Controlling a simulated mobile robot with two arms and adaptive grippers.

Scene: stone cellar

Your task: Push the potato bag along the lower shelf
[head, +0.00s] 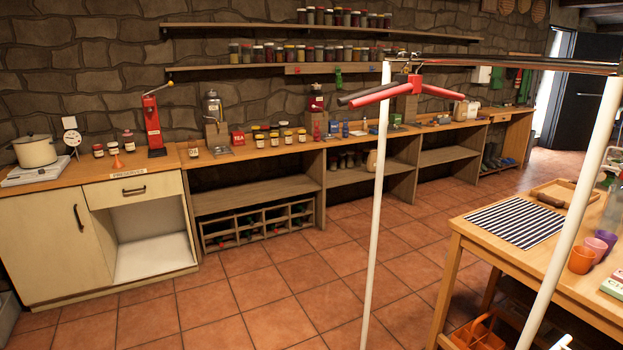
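I see no thing that is clearly a potato bag. A small tan rounded object (371,161) stands at the right end of a lower shelf (345,177) under the long counter, beside some jars; it is too small to tell what it is. Another lower shelf (250,194) to the left is bare, above a wooden bottle rack. A further lower shelf (446,156) to the right also looks bare. Neither of my grippers shows in the head view.
A white-posted rack (376,210) with a red hanger (415,90) stands close in front. A wooden table (468,235) with a striped mat and cups is at the right. The long counter (262,149) carries jars and tools. Tiled floor (290,265) is clear between.

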